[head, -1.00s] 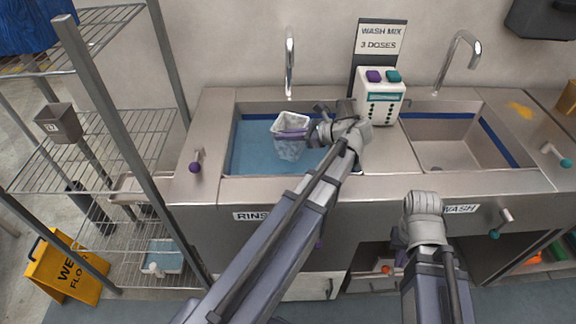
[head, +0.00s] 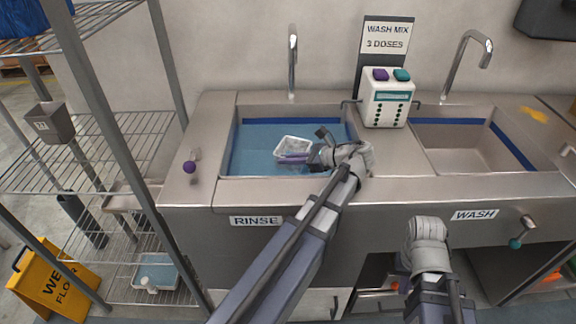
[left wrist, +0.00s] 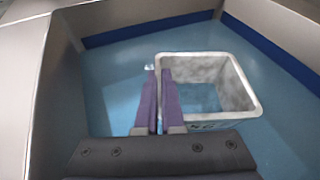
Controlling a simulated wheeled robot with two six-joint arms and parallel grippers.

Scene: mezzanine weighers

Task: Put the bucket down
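The bucket (head: 292,143) is pale grey and open-topped. It sits low in the blue water of the rinse basin (head: 238,168), with its rim showing in the head view; I cannot tell whether its base touches the bottom. My left gripper (head: 293,159) is closed on the near-left wall of the bucket. In the left wrist view its purple fingers (left wrist: 159,95) are close together at the left side of the bucket (left wrist: 248,88). My right arm's wrist (head: 428,231) is in front of the counter; its fingers are hidden.
A white dispenser (head: 387,98) stands between the rinse basin and the empty wash basin (head: 455,150). A rinse tap (head: 292,60) rises behind the basin. A wire shelf (head: 95,150) stands left, with a yellow wet-floor sign (head: 50,285) below.

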